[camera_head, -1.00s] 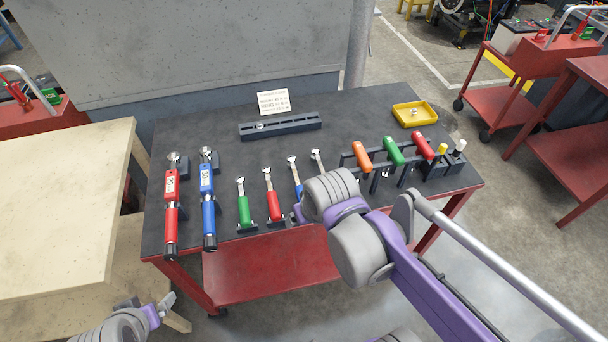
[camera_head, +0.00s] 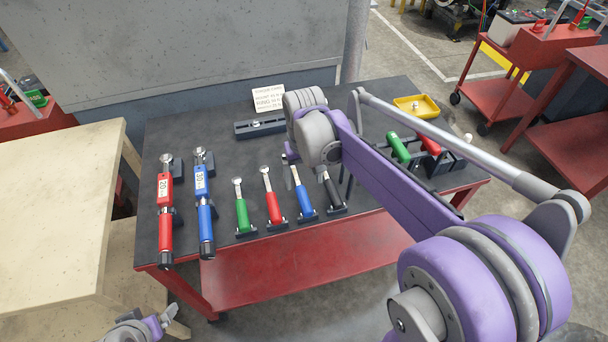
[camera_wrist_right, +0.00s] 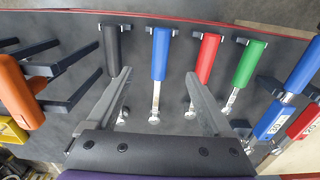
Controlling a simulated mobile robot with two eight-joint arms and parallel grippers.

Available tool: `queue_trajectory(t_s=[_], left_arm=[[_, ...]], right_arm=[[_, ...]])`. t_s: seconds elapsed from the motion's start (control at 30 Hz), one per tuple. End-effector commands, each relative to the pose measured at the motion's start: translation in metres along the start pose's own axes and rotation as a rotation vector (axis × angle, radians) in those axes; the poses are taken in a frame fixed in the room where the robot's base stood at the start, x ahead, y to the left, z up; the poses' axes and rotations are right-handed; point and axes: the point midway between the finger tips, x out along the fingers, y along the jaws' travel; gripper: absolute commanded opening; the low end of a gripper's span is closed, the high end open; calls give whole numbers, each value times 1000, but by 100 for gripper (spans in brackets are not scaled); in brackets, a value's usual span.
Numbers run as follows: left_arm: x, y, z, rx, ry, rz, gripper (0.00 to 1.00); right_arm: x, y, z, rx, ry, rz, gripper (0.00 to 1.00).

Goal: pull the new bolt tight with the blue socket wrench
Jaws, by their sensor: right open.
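A small blue-handled wrench (camera_head: 305,203) lies near the table's front edge, between a red and a black one. In the right wrist view, the blue-handled wrench (camera_wrist_right: 160,52) lies below and between the spread fingers of my right gripper (camera_wrist_right: 159,74), which is open and empty. In the head view the right gripper (camera_head: 290,162) is mostly hidden by its wrist. A silver bolt head (camera_head: 256,125) shows in the dark slotted bar (camera_head: 245,131); I cannot tell whether it is the new bolt. My left gripper (camera_head: 168,318) is at the bottom left, away from the tools.
Larger red (camera_head: 165,190) and blue (camera_head: 203,185) numbered wrenches lie to the left. A green-handled wrench (camera_head: 242,214) lies nearby. A yellow tray (camera_head: 432,113) and racked coloured handles stand to the right. A sign (camera_head: 268,97) stands behind the bar.

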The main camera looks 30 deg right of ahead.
Motion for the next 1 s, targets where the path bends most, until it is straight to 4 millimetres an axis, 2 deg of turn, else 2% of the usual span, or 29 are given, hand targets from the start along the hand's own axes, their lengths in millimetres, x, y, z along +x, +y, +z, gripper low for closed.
queue_trajectory(t_s=[0.1, 0.7, 1.0], left_arm=[[8, 0, 11, 0, -10, 0, 90], [41, 0, 46, 0, -39, 0, 90], [48, 0, 52, 0, -43, 0, 90]], right_arm=[[16, 0, 1, 0, -2, 0, 85], [76, 0, 1, -1, 0, 0, 85], [88, 0, 0, -1, 1, 0, 85]])
